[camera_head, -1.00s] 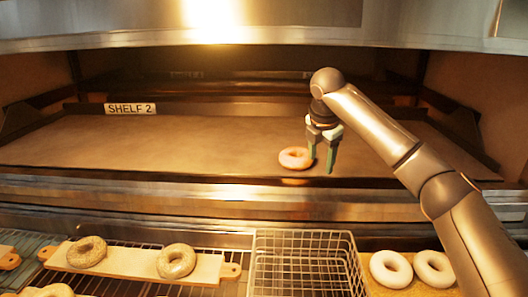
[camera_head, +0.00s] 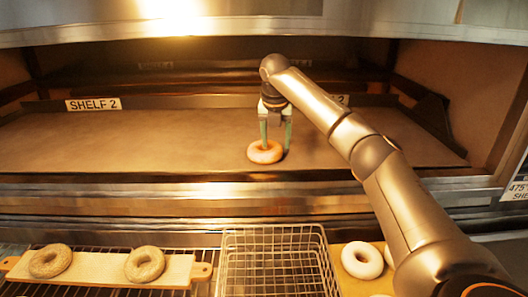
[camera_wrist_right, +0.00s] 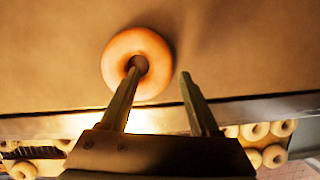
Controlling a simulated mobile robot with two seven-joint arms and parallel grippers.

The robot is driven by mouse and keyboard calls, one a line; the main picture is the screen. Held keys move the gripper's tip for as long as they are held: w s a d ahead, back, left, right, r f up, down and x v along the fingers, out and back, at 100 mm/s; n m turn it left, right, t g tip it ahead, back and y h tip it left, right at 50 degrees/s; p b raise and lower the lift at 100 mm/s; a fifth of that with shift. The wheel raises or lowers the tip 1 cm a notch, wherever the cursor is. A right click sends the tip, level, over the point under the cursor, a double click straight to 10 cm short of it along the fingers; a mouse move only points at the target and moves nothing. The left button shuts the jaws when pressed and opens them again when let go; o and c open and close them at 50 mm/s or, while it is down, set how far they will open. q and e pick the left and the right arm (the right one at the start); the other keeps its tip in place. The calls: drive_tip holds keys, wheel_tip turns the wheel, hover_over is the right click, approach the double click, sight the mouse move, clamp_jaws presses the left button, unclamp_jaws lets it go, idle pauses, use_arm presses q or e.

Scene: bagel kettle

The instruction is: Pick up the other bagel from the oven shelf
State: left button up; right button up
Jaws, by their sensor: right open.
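One bagel (camera_head: 265,152), pale golden, lies flat on the oven shelf (camera_head: 190,140) near its front edge. My right gripper (camera_head: 276,150) is open and points down over this bagel. In the head view one finger is at its left part and the other by its right edge. In the right wrist view the bagel (camera_wrist_right: 137,64) lies beyond the fingertips (camera_wrist_right: 158,72), with the left fingertip over its hole and the right one beside it. I cannot tell whether the fingers touch it. My left gripper is not in view.
A wire basket (camera_head: 277,232) stands empty below the oven front. To its left a board (camera_head: 100,264) holds seeded bagels (camera_head: 145,264). To its right lies a pale bagel (camera_head: 362,260). The shelf's front rim (camera_head: 150,178) runs close below the bagel.

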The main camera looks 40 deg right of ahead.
sight(276, 148)
drive_tip(key=x, duration=0.3)
drive_tip(key=shift+f, duration=0.1)
drive_tip(key=shift+s, duration=0.1)
drive_tip(key=shift+c, duration=0.2)
clamp_jaws()
